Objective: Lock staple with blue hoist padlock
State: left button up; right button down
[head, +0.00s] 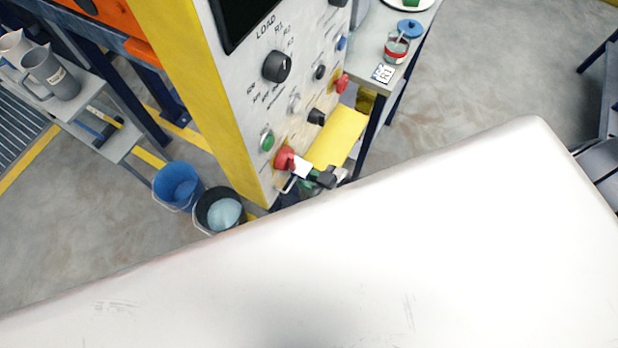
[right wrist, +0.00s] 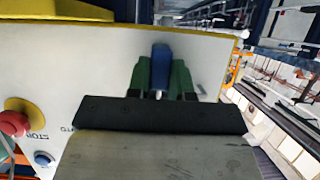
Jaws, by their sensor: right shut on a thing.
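My right gripper (head: 314,178) is beside the lower right of the control panel, small and partly covered by my own arm in the head view. In the right wrist view its green fingers (right wrist: 161,82) are shut on the blue padlock (right wrist: 161,58), one on each side. The padlock is in front of the pale panel face; whether it touches the panel cannot be told. Its shackle is hidden. I cannot make out the staple clearly in either view. My left gripper is not in view.
The control panel (head: 240,90) carries knobs and buttons, with a red button (head: 284,158) close to my gripper. A yellow surface (head: 338,138) is behind it. Blue (head: 177,186) and black (head: 207,215) buckets stand on the floor. A side table (head: 424,30) holds a red-banded jar (head: 396,47).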

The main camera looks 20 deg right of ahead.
jog(key=shift+f, duration=0.15)
jog(key=c, duration=0.9)
grip_release()
